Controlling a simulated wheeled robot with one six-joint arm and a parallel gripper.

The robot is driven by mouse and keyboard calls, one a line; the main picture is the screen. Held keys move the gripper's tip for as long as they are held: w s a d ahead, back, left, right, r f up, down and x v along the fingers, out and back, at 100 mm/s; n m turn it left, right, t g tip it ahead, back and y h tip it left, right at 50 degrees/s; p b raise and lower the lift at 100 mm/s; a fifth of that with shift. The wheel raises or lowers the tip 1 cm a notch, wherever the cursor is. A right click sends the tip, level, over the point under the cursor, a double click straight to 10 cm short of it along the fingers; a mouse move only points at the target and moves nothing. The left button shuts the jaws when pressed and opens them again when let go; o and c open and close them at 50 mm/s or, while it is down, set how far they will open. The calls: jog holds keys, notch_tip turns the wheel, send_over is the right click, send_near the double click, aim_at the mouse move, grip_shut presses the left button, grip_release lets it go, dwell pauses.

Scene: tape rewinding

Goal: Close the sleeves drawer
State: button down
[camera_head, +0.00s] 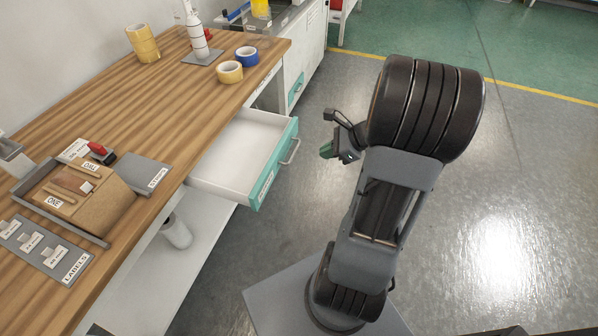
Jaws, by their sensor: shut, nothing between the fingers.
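The sleeves drawer seems to be the open drawer (235,150) under the wooden workbench; the label on its front is too small to read. It is white inside, looks empty, and is pulled well out to the right. Its front (271,165) is teal with a silver bar handle (291,151). My gripper (326,151) is in the air to the right of the handle, apart from it, with its fingers shut and empty. My arm hides part of the gripper.
The workbench (125,110) bears yellow tape rolls (230,72), a blue roll (247,56), a white bottle stack (196,35), a tray (65,205) and a labels plate (45,250). A white container (176,232) stands on the lower shelf. Grey floor (480,210) is clear at right.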

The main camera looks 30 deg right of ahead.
notch_tip(320, 180, down, 4)
jog(key=d+m+t+b, duration=0.1)
jog(key=d+m, duration=0.2)
jog(key=w+a+r+b+x, duration=0.1)
jog(key=r+b+x, duration=0.1)
jog(key=x, duration=1)
jog(key=shift+w+a, duration=0.2)
jog(key=shift+w, duration=0.35)
jog(key=shift+f, duration=0.1)
